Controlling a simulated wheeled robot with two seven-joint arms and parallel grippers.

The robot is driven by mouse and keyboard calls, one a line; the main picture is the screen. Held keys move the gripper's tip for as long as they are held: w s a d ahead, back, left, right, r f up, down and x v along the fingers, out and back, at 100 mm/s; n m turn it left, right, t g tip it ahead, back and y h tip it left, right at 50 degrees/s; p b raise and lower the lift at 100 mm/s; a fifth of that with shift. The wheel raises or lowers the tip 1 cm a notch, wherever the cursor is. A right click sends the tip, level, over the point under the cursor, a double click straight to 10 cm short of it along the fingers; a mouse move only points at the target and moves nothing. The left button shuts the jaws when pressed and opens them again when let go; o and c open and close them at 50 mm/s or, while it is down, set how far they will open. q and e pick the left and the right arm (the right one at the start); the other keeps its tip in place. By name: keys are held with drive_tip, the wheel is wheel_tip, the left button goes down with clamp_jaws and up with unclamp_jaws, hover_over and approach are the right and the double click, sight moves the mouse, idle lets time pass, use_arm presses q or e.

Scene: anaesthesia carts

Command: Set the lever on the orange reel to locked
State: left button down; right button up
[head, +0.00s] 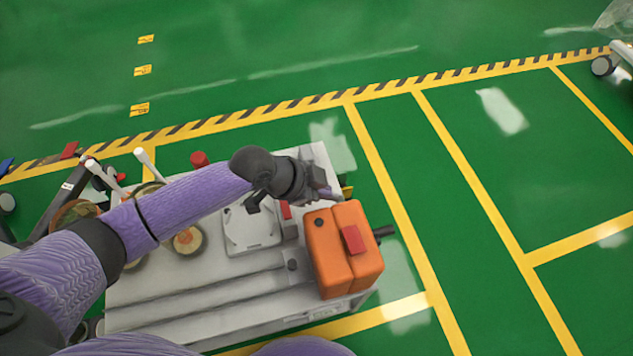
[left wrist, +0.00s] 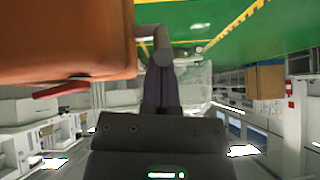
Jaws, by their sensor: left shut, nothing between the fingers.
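The orange reel (head: 328,255) is a boxy orange housing at the right end of the grey cart top. A red piece (head: 353,240) sits on its upper face, and a dark stub (head: 384,231) sticks out of its right side. In the left wrist view the orange housing (left wrist: 60,40) fills the upper left, with a red bar (left wrist: 60,90) below it. My left gripper (head: 333,192) is at the reel's far edge, its fingers (left wrist: 162,85) shut and empty. A grey rounded rod end (left wrist: 162,45) shows at the fingertips; contact is unclear. Which part is the lever is unclear.
The cart top (head: 190,300) also bears a white square device (head: 250,230) left of the reel and a round gauge-like part (head: 187,240). White-handled levers (head: 150,163) and a red knob (head: 199,159) stand behind my arm. Green floor right of the cart is clear.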

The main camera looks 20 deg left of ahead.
use_arm(q)
drive_tip(key=shift+s+a+f, duration=0.15)
drive_tip(key=shift+a+f, duration=0.05)
drive_tip(key=shift+a, duration=0.05)
drive_tip(key=shift+s+a+f, duration=0.1)
drive_tip(key=shift+a+f, duration=0.05)
drive_tip(key=shift+a, duration=0.05)
drive_tip(key=shift+s+a+f, duration=0.25)
drive_tip(key=shift+a+f, duration=0.1)
drive_tip(key=shift+f, duration=0.25)
drive_tip(key=shift+s+a+f, duration=0.25)
drive_tip(key=shift+f, duration=0.3)
use_arm(e)
drive_tip(key=shift+a, duration=0.75)
use_arm(q)
drive_tip(key=shift+f, duration=0.15)
